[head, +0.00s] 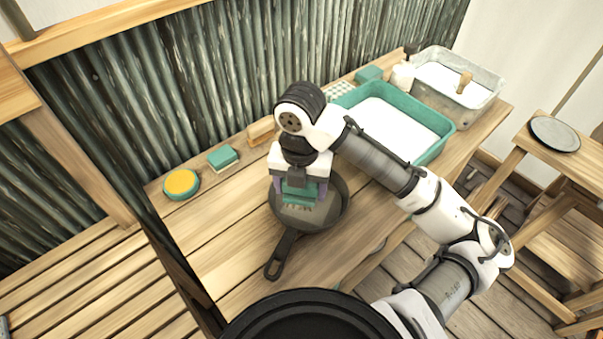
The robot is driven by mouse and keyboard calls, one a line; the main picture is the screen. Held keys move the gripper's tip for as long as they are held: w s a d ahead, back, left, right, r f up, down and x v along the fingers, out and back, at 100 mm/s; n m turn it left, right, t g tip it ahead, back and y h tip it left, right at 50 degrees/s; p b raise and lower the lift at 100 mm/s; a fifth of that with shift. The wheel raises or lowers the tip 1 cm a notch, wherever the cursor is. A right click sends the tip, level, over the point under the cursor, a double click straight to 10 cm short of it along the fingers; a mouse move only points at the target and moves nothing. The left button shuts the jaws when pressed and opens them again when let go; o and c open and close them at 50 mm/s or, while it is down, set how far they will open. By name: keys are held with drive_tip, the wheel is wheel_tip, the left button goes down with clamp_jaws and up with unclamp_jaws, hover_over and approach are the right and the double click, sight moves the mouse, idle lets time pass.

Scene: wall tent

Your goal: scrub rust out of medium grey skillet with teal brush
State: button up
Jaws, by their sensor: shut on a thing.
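The grey skillet (334,213) lies flat on the wooden table, its handle (281,254) pointing toward the front left. My gripper (299,188) is above the skillet, pointing down, and shut on the teal brush (300,196). The brush's bristles are at the pan's inner floor, left of its middle; whether they press on it I cannot tell. My gripper and wrist hide the back left part of the skillet. I cannot make out clear rust patches on the visible pan floor.
A yellow-topped round tin (181,183), a teal sponge (223,158) and a wooden-backed brush (262,131) stand along the table's back. A teal basin (437,150) and a grey metal tub (496,92) are at right. The table's front left is clear.

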drive_tip(key=s, duration=0.6)
